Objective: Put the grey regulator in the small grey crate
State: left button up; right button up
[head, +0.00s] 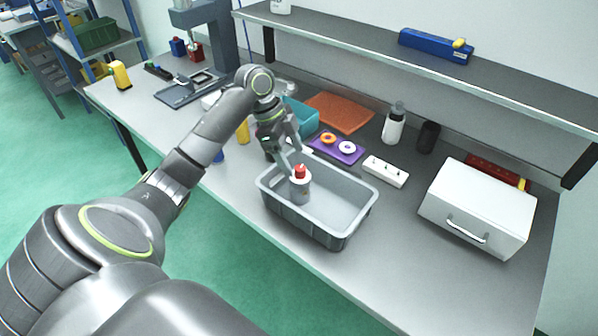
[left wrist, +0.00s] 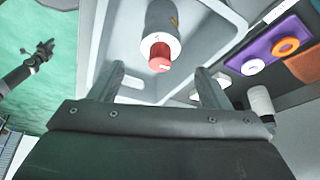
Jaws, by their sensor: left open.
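The grey regulator (head: 301,188) is a short grey cylinder with a white collar and a red knob. It stands upright inside the small grey crate (head: 347,239), near its left end. It also shows in the left wrist view (left wrist: 163,18), knob toward the camera. My left gripper (head: 293,158) is open just above and behind the regulator. In the left wrist view its two fingers (left wrist: 158,72) are apart, with the red knob beyond them and nothing between. What looks like my right gripper (left wrist: 45,50) shows small over the green floor; its jaws are too small to judge.
Behind the crate lie a purple plate (head: 325,153) with two rings, a white power strip (head: 386,172), a teal bin (head: 300,117) and an orange mat (head: 338,112). A white box (head: 478,205) stands right. A shelf (head: 400,55) overhangs the back.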

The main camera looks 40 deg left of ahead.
pick_arm(q)
jog(key=shift+b+v, duration=0.3)
jog(key=shift+v, duration=1.85)
jog(key=shift+f, duration=0.1)
